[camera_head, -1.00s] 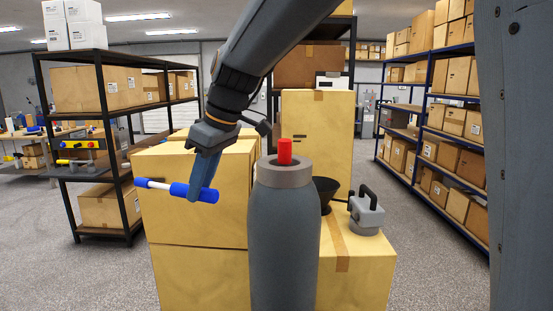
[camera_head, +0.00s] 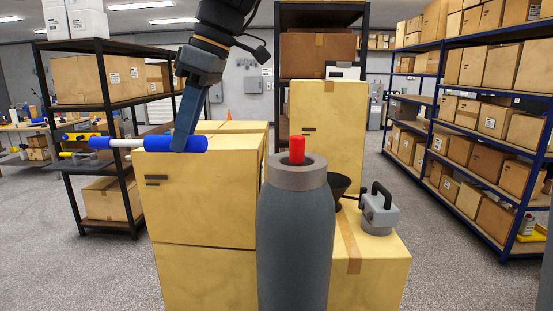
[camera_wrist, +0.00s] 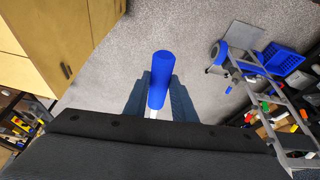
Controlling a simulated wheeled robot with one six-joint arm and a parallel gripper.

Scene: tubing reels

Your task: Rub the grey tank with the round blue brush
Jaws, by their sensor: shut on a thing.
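The grey tank (camera_head: 295,235) stands upright in the middle of the head view, with a lighter grey collar and a red piece on top. The round blue brush (camera_head: 160,145) has blue ends joined by a white rod and is held roughly level. My gripper (camera_head: 184,147) is shut on its right blue part, left of the tank and apart from it in the picture. In the wrist view, a blue end of the brush (camera_wrist: 160,75) shows between my fingers (camera_wrist: 160,97), with some white below it. The tank is not visible there.
Large cardboard boxes (camera_head: 205,205) stand behind and left of the tank. A black funnel (camera_head: 340,187) and a grey handled object (camera_head: 379,212) are on a box at its right. Shelving racks flank both sides. Grey floor is open at right and left.

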